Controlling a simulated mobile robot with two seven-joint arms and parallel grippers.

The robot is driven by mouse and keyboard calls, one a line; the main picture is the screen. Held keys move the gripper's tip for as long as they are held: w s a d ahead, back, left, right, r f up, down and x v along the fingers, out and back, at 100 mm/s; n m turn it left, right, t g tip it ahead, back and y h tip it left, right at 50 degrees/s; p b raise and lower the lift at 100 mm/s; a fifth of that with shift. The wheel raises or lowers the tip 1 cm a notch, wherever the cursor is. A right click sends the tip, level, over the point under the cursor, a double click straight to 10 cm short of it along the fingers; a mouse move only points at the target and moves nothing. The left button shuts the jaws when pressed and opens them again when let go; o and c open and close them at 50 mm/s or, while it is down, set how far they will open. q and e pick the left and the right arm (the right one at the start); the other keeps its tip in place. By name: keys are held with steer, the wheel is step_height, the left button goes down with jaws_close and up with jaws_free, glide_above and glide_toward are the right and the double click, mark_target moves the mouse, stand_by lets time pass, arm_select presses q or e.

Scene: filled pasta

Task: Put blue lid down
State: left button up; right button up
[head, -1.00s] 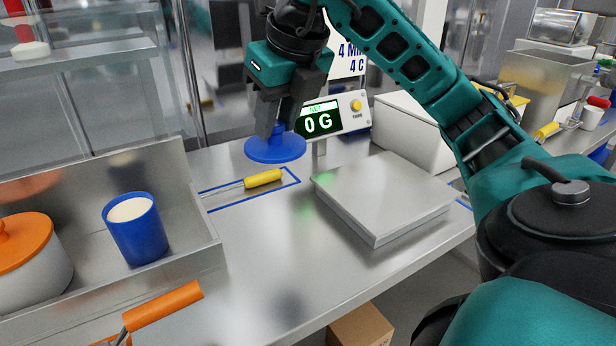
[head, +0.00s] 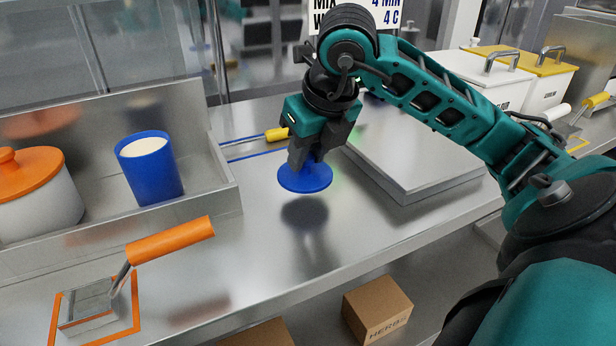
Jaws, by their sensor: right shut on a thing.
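The blue lid (head: 304,180) is a round disc held level in my right gripper (head: 306,160), which is shut on it from above. The lid is above the steel counter (head: 262,235), with a dark shadow on the counter below it, so it is apart from the surface. A blue container (head: 149,175) with pale contents stands uncovered in the steel tray (head: 226,203) at the left. My left gripper does not show.
The flat scale plate (head: 420,160) is right of the lid. A yellow-handled tool (head: 276,135) lies behind it. An orange-handled scoop (head: 165,242) is at front left, and an orange-lidded pot (head: 35,205) at far left. The counter's front middle is clear.

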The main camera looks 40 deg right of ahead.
mark_target(311, 165)
step_height(311, 165, down, 4)
steer(key=shift+r+b, duration=0.2)
steer(key=shift+b, duration=0.3)
steer(key=shift+f, duration=0.1)
steer(key=shift+f, duration=0.15)
steer(key=o, duration=1)
